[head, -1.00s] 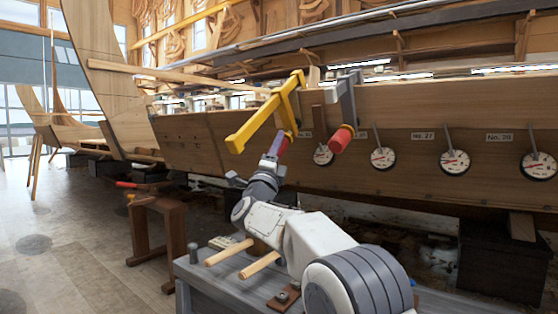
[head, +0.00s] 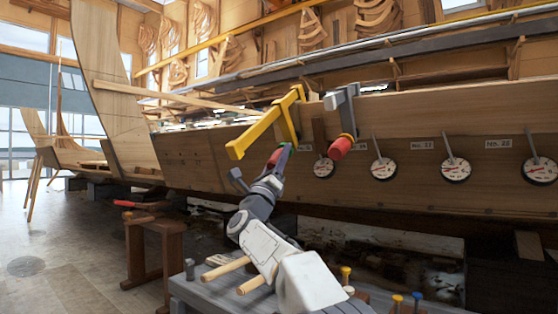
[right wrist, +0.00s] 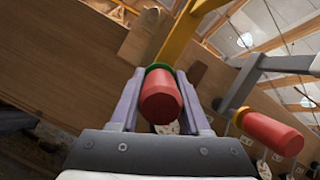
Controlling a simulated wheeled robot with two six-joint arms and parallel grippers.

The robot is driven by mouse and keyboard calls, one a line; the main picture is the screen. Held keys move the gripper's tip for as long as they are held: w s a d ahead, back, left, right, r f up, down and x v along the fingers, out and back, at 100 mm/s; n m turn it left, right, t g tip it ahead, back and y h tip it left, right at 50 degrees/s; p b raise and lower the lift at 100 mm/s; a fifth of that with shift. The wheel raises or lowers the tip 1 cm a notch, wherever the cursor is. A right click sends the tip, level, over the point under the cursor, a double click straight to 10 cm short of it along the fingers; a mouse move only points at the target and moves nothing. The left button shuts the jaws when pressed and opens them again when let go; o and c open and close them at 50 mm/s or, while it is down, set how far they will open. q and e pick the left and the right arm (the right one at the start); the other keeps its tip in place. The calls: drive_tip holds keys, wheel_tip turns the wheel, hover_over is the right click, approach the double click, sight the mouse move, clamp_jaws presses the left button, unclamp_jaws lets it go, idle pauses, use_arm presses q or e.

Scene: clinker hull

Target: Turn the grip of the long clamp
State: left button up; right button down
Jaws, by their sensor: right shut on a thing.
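The yellow clamp (head: 262,128), the longer-looking of two, sits over the upper edge of the hull planking, its bar reaching out to the left. Its red grip (right wrist: 161,98) with a green collar hangs below it. My right gripper (head: 279,158) is shut on this grip; in the right wrist view its pale purple fingers (right wrist: 160,100) stand on both sides of it. A grey clamp (head: 346,108) with its own red grip (head: 341,148) is just to the right, apart from my fingers. It also shows in the right wrist view (right wrist: 240,85). My left gripper is out of view.
Several round dials (head: 383,168) with upright stems line the plank (head: 420,115) to the right of the clamps. A grey bench (head: 205,295) with wooden handles (head: 231,265) and pegs (head: 397,300) stands below my arm.

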drive_tip(key=shift+w+a+f+m, duration=0.1)
drive_tip(key=shift+f+m, duration=0.1)
drive_tip(key=shift+m, duration=0.1)
drive_tip(key=c, duration=0.5)
unclamp_jaws()
drive_tip(key=shift+c, duration=0.2)
drive_tip(key=shift+o, duration=0.8)
drive_tip(key=shift+r, duration=0.1)
drive_tip(key=v, duration=1)
drive_tip(key=shift+s+b, duration=0.25)
drive_tip(key=shift+b, duration=0.1)
drive_tip(key=shift+a, duration=0.1)
